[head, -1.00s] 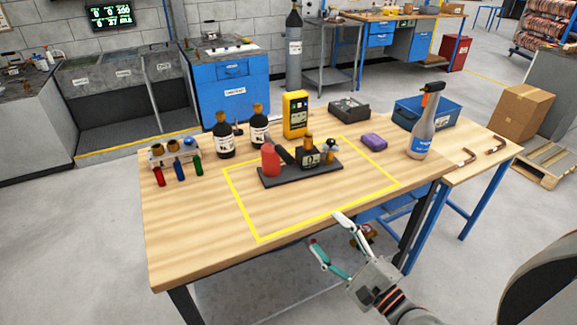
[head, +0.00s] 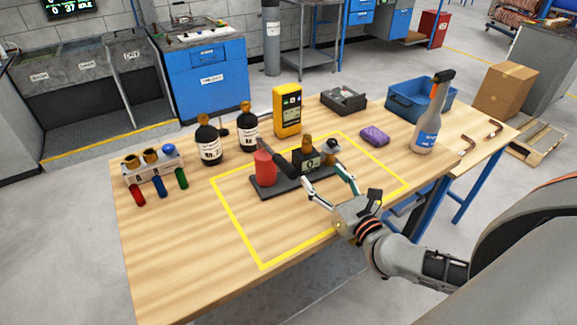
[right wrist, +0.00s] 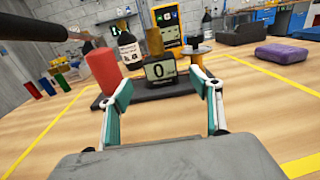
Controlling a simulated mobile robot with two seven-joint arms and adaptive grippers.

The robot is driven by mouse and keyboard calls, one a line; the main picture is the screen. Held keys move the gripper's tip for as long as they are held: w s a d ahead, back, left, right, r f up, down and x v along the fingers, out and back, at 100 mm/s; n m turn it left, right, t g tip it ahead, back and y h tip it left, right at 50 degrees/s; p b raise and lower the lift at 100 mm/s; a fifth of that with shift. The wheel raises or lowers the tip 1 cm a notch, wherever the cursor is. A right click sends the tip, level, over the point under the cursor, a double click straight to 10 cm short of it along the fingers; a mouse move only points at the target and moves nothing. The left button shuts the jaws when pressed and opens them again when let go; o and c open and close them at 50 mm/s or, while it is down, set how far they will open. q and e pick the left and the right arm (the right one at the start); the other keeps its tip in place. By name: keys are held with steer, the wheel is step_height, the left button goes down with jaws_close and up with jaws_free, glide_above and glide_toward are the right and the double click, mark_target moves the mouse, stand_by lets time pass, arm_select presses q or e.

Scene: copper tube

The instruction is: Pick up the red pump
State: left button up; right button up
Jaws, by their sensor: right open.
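The red pump (head: 265,168) is an upright red cylinder at the left end of a dark base plate (head: 262,193), inside the yellow outline on the table. A dark bar (head: 284,167) slants beside it. My right gripper (head: 322,178) is open and empty, in front of the base's right part. In the right wrist view the pump (right wrist: 103,70) stands left of the open fingers (right wrist: 162,88), close to the left fingertip; contact is unclear. A display block (right wrist: 160,70) reading 0 lies between the fingers in the picture. My left gripper is not in view.
Two dark bottles (head: 208,145) and a yellow meter (head: 287,111) stand behind the base. A tube rack (head: 153,170) is at left. The front left table is clear.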

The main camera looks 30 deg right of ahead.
mark_target(311, 161)
steer(key=shift+w, duration=1.4)
steer(key=w, duration=0.4)
steer(key=shift+w, duration=0.3)
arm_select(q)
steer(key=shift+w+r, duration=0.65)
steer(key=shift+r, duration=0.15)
arm_select(e)
jaws_close()
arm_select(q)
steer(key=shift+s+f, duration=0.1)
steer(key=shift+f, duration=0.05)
arm_select(e)
steer(key=shift+w+r, duration=0.15)
steer(key=shift+r, duration=0.15)
